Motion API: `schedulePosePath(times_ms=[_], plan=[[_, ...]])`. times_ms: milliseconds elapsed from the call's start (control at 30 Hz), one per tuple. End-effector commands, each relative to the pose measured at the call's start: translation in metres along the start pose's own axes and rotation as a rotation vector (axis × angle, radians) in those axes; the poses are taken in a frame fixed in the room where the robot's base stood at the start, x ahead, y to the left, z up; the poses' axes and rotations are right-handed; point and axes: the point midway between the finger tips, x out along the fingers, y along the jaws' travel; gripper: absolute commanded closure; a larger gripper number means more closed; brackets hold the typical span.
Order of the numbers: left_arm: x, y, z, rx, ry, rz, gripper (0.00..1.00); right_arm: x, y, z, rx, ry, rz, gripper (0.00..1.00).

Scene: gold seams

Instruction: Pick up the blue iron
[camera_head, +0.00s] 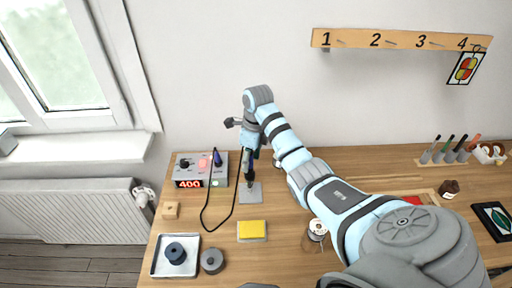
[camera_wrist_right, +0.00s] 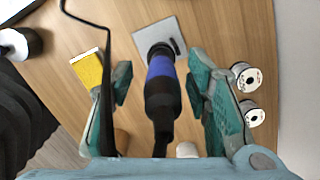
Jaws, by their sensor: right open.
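The blue iron (camera_wrist_right: 160,92) has a blue and black handle and stands on a grey square plate (camera_wrist_right: 162,38). In the wrist view it lies between the two spread teal fingers of my right gripper (camera_wrist_right: 160,76), with a gap on both sides. In the head view the iron (camera_head: 250,182) stands upright on its plate (camera_head: 250,193), its upper part partly hidden by my right gripper (camera_head: 249,152) just above. My right gripper is open and holds nothing. My left gripper is in neither view.
A grey station (camera_head: 200,170) reading 400 stands left of the iron, and a black cable (camera_head: 205,222) loops in front. A yellow sponge (camera_head: 252,229) lies nearer. A white tray (camera_head: 160,268) holds a dark spool. Wire spools (camera_wrist_right: 246,77) stand to the right in the wrist view.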

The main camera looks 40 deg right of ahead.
Motion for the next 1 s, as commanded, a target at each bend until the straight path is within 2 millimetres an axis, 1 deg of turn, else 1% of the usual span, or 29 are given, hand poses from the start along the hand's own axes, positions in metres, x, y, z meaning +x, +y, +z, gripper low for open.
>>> schedulePosePath(times_ms=[33, 133, 267, 367, 400, 467, 500, 533, 567, 867, 1000], plan=[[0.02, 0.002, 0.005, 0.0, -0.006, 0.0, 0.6, 0.021, 0.001, -0.001, -0.002, 0.0, 0.002, 0.56], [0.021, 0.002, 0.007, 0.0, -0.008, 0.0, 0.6, 0.023, 0.002, 0.0, -0.004, 0.001, 0.001, 0.56], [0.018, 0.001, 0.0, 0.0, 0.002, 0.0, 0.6, 0.019, 0.002, 0.001, -0.003, 0.001, 0.001, 0.56], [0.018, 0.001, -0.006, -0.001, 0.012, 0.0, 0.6, 0.018, 0.002, 0.0, -0.003, 0.001, 0.001, 0.7], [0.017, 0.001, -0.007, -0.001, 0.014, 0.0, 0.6, 0.018, 0.001, 0.0, -0.003, 0.001, 0.001, 0.77], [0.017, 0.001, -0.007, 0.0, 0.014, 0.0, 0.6, 0.018, 0.001, 0.0, -0.002, 0.001, 0.001, 0.86], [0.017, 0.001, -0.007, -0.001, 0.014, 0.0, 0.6, 0.018, 0.001, 0.0, -0.002, 0.001, 0.001, 0.93], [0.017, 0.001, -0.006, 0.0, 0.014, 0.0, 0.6, 0.018, 0.001, 0.0, -0.002, 0.001, 0.001, 0.97], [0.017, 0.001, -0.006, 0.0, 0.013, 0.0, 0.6, 0.018, 0.001, 0.0, -0.002, 0.001, 0.001, 1.0], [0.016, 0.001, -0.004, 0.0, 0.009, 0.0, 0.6, 0.016, 0.001, 0.0, -0.001, 0.001, 0.001, 1.0], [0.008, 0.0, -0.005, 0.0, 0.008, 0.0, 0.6, 0.008, 0.001, -0.001, 0.001, 0.001, 0.001, 1.0]])
